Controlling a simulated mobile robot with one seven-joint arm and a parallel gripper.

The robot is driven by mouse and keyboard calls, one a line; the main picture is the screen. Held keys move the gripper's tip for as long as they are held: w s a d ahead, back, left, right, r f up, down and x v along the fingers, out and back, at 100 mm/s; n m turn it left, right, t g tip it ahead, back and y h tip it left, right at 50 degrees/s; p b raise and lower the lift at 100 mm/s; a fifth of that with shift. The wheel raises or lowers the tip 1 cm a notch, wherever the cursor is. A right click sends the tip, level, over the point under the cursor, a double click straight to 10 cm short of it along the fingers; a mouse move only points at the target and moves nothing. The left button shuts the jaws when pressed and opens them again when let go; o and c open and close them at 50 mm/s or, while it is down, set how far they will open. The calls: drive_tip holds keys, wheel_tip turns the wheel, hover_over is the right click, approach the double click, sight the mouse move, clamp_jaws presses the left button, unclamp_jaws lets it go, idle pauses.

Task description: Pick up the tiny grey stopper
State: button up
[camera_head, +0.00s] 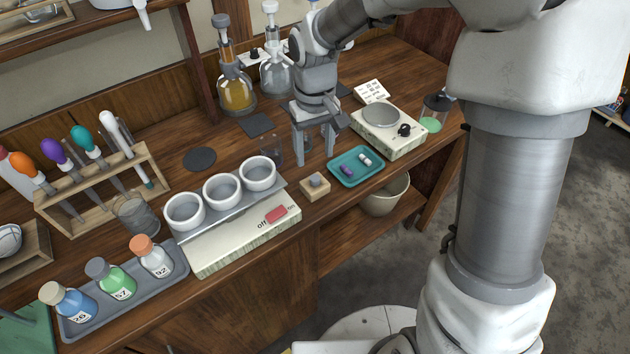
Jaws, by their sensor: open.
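The tiny grey stopper (316,180) sits on a small light wooden block (309,192) on the bench, between the white heater with the cups and the teal tray. My gripper (315,159) points down with its two fingers apart and nothing visible between them. In the picture its fingertips are just above and behind the block, apart from the stopper. Their exact height over the bench is hard to tell.
Left of the block is a heater (243,231) with three white cups. Right are a teal tray (347,178) with small capsules and a scale (389,140). A clear beaker (271,152) stands close left of my gripper. The bench's front edge is near the block.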

sight(315, 178)
drive_tip(key=f, duration=0.8)
drive_tip(key=shift+w+b, duration=0.2)
drive_tip(key=shift+b, duration=0.2)
drive_tip(key=shift+r, duration=0.1)
clamp_jaws()
